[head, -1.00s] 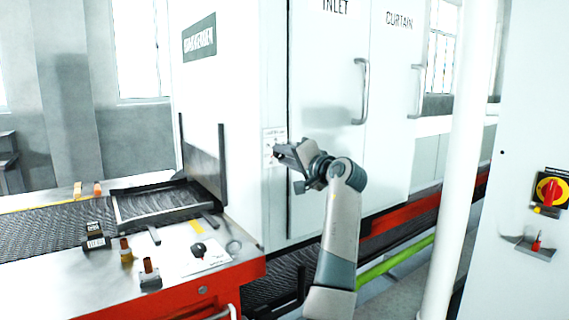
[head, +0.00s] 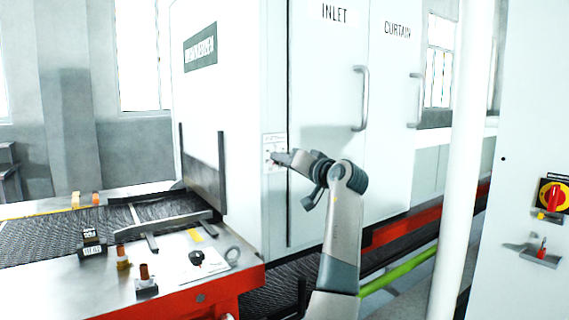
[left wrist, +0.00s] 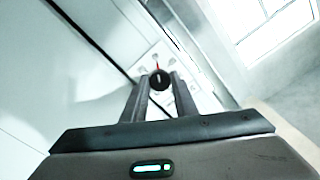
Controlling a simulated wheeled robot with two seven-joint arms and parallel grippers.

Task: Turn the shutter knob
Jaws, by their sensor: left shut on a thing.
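The black shutter knob (left wrist: 160,80), with a white mark on its face, sits on a pale label plate (left wrist: 148,60) on the white cabinet. A red line runs up from the knob on the plate. My left gripper (head: 275,158) is at this plate on the cabinet's side, with its fingertips on either side of the knob, shut on it. The wrist view shows both fingers (left wrist: 160,91) reaching the knob. In the head view the gripper hides the knob, while the plate (head: 268,139) shows behind it. My right gripper is in neither view.
The mesh belt (head: 45,235) enters the cabinet at left. A steel table (head: 75,285) in front carries small blocks and another black knob (head: 196,257). A white post (head: 457,160) and a panel with a red-yellow switch (head: 554,195) stand at right.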

